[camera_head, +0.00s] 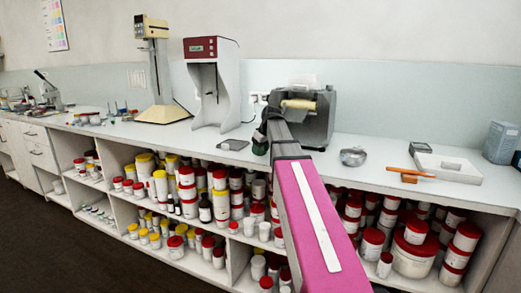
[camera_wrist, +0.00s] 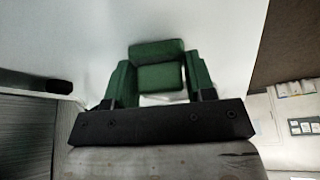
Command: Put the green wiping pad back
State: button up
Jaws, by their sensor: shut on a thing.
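The green wiping pad (camera_wrist: 160,76) is between the two fingers of my gripper (camera_wrist: 160,82) in the wrist view. It shows as two green faces, and the fingers beside it look green too. My gripper (camera_head: 262,136) is shut on the pad. In the head view it is at the far end of my pink arm, left of the grey machine with the roll and low over the bench. The pad is small and dark there. I cannot tell whether it touches the bench.
The white bench (camera_head: 325,166) runs across the view. The grey roll machine (camera_head: 318,122) is close on my gripper's right. A small grey device (camera_head: 232,144) lies to its left, before the white cabinet instrument (camera_head: 211,90).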

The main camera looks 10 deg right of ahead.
jog(key=o, duration=0.9)
jog(key=v, duration=1.2)
jog(key=shift+d+r, duration=0.1)
jog(key=shift+r, duration=0.05)
